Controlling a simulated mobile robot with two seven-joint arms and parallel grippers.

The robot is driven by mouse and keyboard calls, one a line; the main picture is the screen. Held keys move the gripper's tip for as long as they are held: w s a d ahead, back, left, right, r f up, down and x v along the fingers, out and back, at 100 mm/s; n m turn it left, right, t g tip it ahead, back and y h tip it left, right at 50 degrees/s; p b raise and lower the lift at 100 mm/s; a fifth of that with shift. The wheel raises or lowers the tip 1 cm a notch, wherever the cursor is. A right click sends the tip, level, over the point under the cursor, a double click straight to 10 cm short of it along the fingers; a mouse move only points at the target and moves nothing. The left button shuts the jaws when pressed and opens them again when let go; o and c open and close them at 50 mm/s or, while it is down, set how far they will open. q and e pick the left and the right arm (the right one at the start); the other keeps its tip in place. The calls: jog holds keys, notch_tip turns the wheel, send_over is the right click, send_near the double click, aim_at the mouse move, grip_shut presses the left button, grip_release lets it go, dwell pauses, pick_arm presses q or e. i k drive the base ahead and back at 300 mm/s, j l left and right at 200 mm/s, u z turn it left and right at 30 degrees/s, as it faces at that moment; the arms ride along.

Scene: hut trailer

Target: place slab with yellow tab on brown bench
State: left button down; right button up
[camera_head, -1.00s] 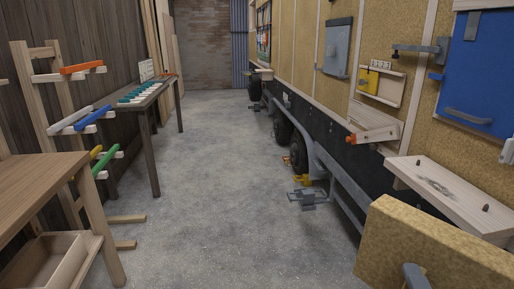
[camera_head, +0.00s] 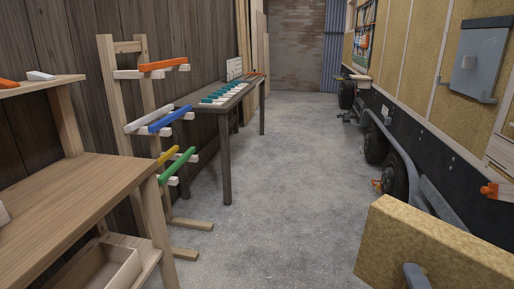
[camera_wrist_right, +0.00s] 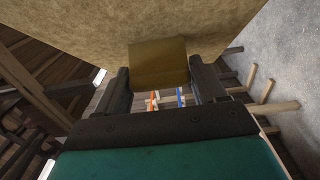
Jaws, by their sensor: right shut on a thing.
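The slab (camera_head: 432,249) is a thick tan, cork-textured block at the lower right of the head view. In the right wrist view the slab (camera_wrist_right: 75,18) fills the top, and its dark yellow tab (camera_wrist_right: 158,60) sits between the fingers. My right gripper (camera_wrist_right: 160,80) is shut on this tab and holds the slab up. A brown wooden bench (camera_head: 75,205) stands at the left front, with a mostly clear top and an open box below. My left gripper is not in view.
A wooden rack (camera_head: 112,95) with coloured bars stands behind the bench. A darker table (camera_head: 222,103) with teal pieces is farther back. The trailer (camera_head: 432,100) with wheels runs along the right. The concrete floor (camera_head: 280,190) between is clear.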

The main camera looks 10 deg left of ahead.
aim_at(90, 188)
jog(key=i+l+u, duration=0.1)
jog(key=i+u, duration=0.25)
jog(key=i+l+u, duration=0.2)
jog(key=i+u, duration=0.2)
jog(key=i+l+u, duration=0.2)
jog(key=u, duration=0.2)
jog(key=i+l+u, duration=0.5)
jog(key=u, duration=0.25)
jog(key=i+l+u, duration=0.1)
jog(key=l+u, duration=0.25)
jog(key=l, duration=0.15)
jog(key=i+l+u, duration=0.1)
jog(key=l+u, duration=0.4)
jog(key=l, duration=0.15)
